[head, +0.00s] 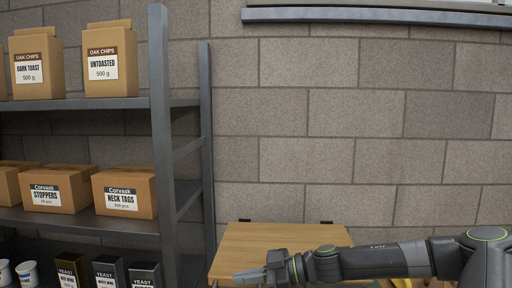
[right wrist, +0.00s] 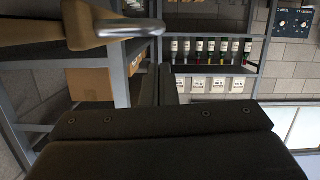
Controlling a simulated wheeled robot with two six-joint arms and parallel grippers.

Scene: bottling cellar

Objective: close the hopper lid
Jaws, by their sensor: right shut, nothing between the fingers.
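A wooden panel (head: 280,240), which looks like the hopper lid, shows at the bottom of the head view in front of the block wall. Two dark hinges (head: 326,222) sit along its far edge. It widens toward me, so it seems to lie down or slope; its near part is cut off and partly covered by my right arm. My right gripper (head: 240,277) is shut and empty, across the near left part of the panel; contact cannot be told. In the right wrist view my dark fingers (right wrist: 167,88) are together. My left gripper is not in view.
A metal shelf rack (head: 160,120) with boxes stands close at the left. In the right wrist view a tan piece with a metal bar (right wrist: 125,30) is near at the upper left; bottles (right wrist: 205,50) stand on a shelf beyond. Yellow things (head: 402,283) show below my right arm.

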